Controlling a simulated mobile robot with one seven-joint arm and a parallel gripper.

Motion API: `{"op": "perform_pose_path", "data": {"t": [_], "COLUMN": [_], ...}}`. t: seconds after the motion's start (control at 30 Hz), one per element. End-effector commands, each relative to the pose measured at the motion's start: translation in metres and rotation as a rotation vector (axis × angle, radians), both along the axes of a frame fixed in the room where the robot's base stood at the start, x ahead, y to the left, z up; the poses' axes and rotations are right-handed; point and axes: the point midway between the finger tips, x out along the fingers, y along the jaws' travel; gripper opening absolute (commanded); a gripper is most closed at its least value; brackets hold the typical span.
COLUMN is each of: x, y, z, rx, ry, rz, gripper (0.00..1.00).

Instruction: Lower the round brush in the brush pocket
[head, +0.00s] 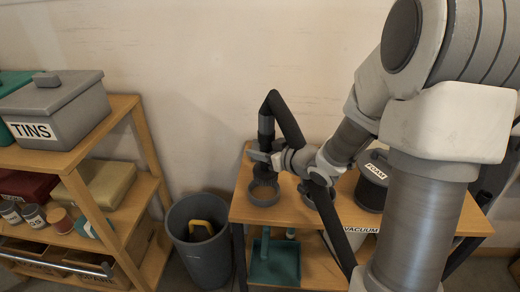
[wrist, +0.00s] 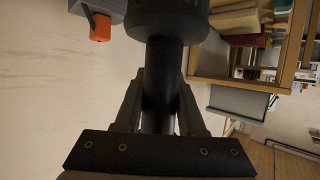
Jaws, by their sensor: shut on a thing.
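My gripper (head: 262,158) is shut on a dark upright tube, which I take to be the round brush (head: 266,126), above the left part of the wooden bench. The brush's black shaft (wrist: 160,75) also shows between the fingers in the wrist view, with a wider dark collar at the top. A grey ring-shaped pocket (head: 263,194) is right below the gripper. A second ring pocket (head: 309,198) is to its right, partly behind a dark slanting tube. Which one is the brush pocket is not readable. The brush's lower end is small and partly hidden, so contact with the ring cannot be told.
A dark canister labelled FOAM (head: 373,180) stands right on the bench (head: 420,217). A dark slanting tube (head: 327,212) crosses the bench front. A grey bin (head: 201,248) stands left of it. Shelves (head: 150,140) with a TINS box (head: 58,108) are farther left.

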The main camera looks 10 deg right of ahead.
Motion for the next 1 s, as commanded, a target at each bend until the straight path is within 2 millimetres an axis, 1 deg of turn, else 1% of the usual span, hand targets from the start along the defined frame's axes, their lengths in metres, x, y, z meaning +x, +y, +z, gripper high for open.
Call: {"op": "perform_pose_path", "data": {"t": [0.03,0.7,1.0], "x": [0.0,0.0,0.0], "y": [0.0,0.0,0.0], "z": [-0.005,-0.045,-0.056], "rx": [0.0,0.001,0.001], "ry": [-0.001,-0.002,-0.002], "rz": [0.0,0.001,0.0], "gripper": [0.0,0.0,0.0]}}
